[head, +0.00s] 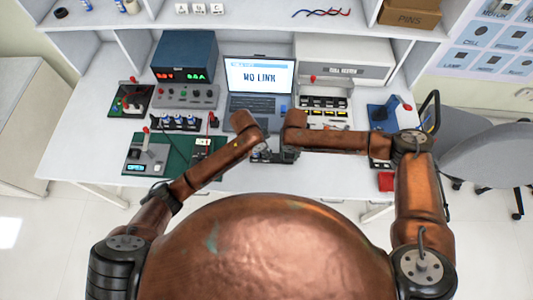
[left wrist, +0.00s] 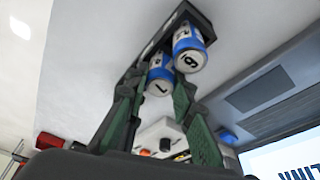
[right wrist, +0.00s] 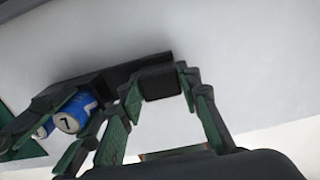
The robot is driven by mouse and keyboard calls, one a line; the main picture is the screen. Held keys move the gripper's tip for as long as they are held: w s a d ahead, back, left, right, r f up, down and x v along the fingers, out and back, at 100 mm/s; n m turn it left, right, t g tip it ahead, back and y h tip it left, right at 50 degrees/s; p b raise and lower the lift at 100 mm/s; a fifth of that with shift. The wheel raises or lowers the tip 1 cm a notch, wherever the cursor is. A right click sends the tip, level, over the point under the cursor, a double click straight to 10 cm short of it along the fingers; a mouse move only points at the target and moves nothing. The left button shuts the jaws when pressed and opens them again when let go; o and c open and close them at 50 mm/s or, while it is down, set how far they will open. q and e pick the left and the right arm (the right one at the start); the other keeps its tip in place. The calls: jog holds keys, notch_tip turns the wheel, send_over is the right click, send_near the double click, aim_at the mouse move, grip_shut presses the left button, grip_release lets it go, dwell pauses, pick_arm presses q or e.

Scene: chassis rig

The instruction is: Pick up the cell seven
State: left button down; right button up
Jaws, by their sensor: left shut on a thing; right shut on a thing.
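Cell seven (left wrist: 160,78) is a blue and white can with a black 7 on its end. It sits in a dark holder (left wrist: 140,54), and also shows in the right wrist view (right wrist: 76,112). My left gripper (left wrist: 160,92) is shut on it, one green-padded finger on each side. A second blue cell (left wrist: 190,52) sits beside it in the holder; its digit looks like a 6 or 9. My right gripper (right wrist: 160,92) is shut on the holder's dark end block (right wrist: 158,82). In the head view the left (head: 258,153) and right (head: 288,154) grippers meet before the laptop; the arms mostly hide the holder.
The laptop (head: 258,75) reads NO LINK. A rack of blue cells (head: 178,122) and a green mat (head: 180,160) lie left. A blue power unit (head: 185,56) stands behind. A red block (head: 386,181) is at the front right edge. White table shows between these.

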pick_arm(q)
notch_tip(320, 180, up, 18)
dwell(1.9)
dwell(0.5)
pick_arm(e)
jog(key=o, duration=1.2)
jog(key=shift+o, duration=0.2)
notch_tip(320, 180, up, 12)
pick_arm(q)
jog(key=shift+d, duration=0.1)
